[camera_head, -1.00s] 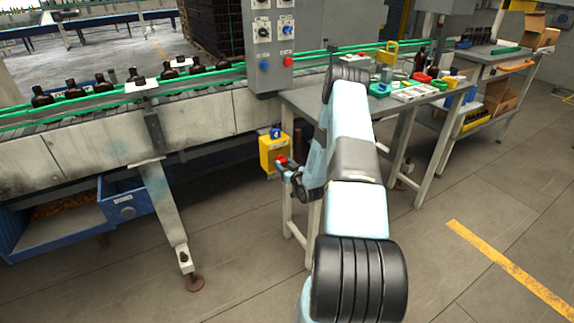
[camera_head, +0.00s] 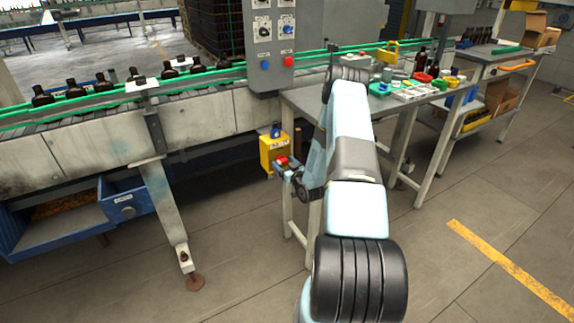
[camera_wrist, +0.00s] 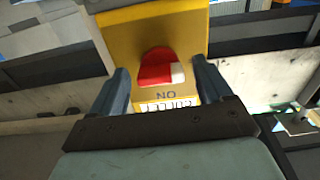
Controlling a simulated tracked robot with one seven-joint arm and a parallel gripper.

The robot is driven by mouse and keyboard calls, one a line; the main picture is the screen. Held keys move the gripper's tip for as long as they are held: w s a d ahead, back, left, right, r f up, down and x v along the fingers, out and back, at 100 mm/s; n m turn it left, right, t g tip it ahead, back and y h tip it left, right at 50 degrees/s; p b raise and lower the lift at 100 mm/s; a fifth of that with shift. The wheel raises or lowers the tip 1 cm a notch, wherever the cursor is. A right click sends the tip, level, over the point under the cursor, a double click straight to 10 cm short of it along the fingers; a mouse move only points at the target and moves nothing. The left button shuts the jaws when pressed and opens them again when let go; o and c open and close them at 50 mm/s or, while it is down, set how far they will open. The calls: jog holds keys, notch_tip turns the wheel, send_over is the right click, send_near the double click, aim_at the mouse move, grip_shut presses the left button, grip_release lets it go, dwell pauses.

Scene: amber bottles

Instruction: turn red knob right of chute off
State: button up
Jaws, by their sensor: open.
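The red knob (camera_head: 281,160) is on a yellow box (camera_head: 268,146) beside the table leg, right of the blue chute (camera_head: 65,218) under the conveyor. In the wrist view the red knob (camera_wrist: 156,66) has a white end at its lower right, near upside-down "ON" lettering. A white label below is partly hidden by my gripper. My gripper (camera_wrist: 160,74) is open, with one finger on each side of the knob and visible gaps between. In the head view my gripper (camera_head: 286,167) is small and partly covers the box front.
A grey control panel (camera_head: 270,45) with other knobs and buttons stands above the box. A conveyor (camera_head: 200,115) with dark bottles runs to the left. A grey table (camera_head: 315,105) stands close behind my arm. Open floor lies at the right.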

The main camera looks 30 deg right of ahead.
jog(key=s, duration=1.3)
jog(key=shift+s+d, duration=0.2)
jog(key=shift+s, duration=0.2)
